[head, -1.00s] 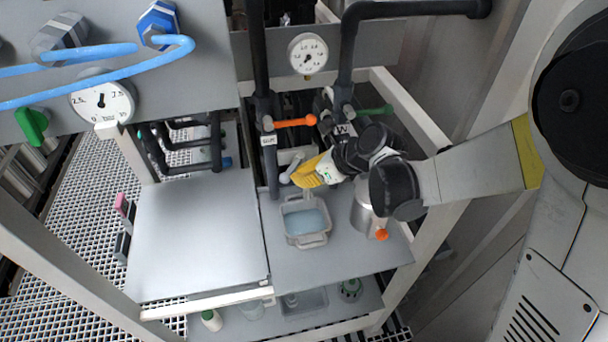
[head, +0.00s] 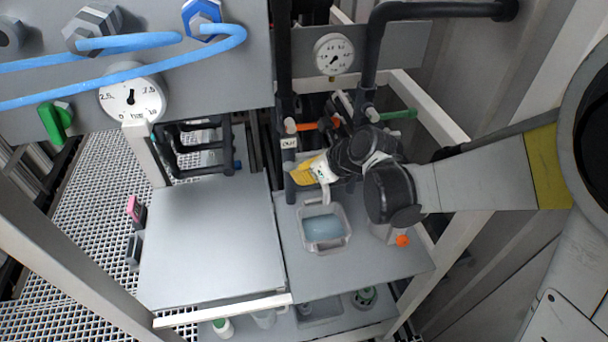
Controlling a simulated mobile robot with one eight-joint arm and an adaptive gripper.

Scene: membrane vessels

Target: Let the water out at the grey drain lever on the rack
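My gripper (head: 303,173), with yellow fingers, is over the back edge of the right-hand shelf, just in front of the dark pipes. A pale grey piece, which looks like the drain lever (head: 326,193), shows just below it and points down towards the tub. The gripper and wrist hide its upper part, so I cannot tell whether they touch. A clear tub (head: 346,240) with bluish water stands on the shelf below. The fingers are small and seen from above; whether they are closed is unclear.
An orange lever (head: 306,127) and a green lever (head: 398,114) sit on the pipes behind my wrist. A metal can with an orange knob (head: 402,240) stands right of the tub, partly behind my arm. The left metal plate (head: 212,245) is bare.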

